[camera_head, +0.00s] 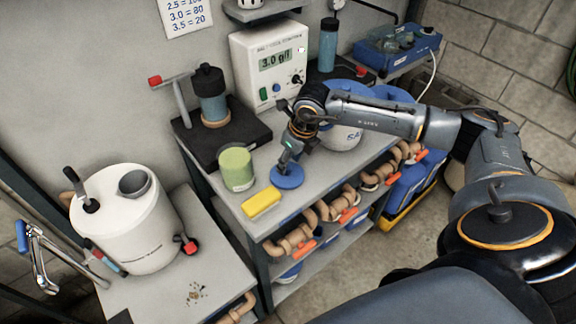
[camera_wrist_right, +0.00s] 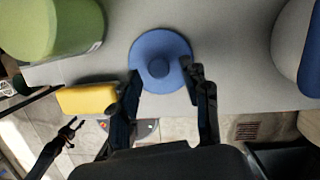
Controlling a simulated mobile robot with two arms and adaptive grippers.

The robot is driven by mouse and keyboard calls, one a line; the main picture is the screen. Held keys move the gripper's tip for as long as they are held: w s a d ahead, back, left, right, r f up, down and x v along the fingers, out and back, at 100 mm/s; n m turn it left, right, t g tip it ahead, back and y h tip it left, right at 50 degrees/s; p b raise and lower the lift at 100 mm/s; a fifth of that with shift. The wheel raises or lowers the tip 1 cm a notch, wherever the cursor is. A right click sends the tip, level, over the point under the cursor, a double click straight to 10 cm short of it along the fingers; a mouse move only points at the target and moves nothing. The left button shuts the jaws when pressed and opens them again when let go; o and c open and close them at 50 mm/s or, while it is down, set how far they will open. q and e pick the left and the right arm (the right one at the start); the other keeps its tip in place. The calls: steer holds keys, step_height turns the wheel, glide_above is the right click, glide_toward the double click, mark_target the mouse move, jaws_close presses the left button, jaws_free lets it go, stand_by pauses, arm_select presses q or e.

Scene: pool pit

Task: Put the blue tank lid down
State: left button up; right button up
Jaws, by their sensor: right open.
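In the right wrist view the lid (camera_wrist_right: 160,62) is a round blue disc with a central knob. My right gripper (camera_head: 283,163) is just above the lid, pointing down. In the right wrist view its fingers (camera_wrist_right: 166,78) are spread apart at the near side of the lid, with the knob between and beyond them. A white tank (camera_head: 127,220) with an open round top neck (camera_head: 134,183) stands on a lower table at left.
A green container (camera_head: 236,168) and a yellow block (camera_head: 261,202) stand close left of the lid. A white salt tub (camera_head: 341,136) stands to the right, behind my arm. A white display unit (camera_head: 270,65) stands behind.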

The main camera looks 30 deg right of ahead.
mark_target(297, 180)
steer(key=b+v, duration=0.1)
steer(key=v, duration=0.8)
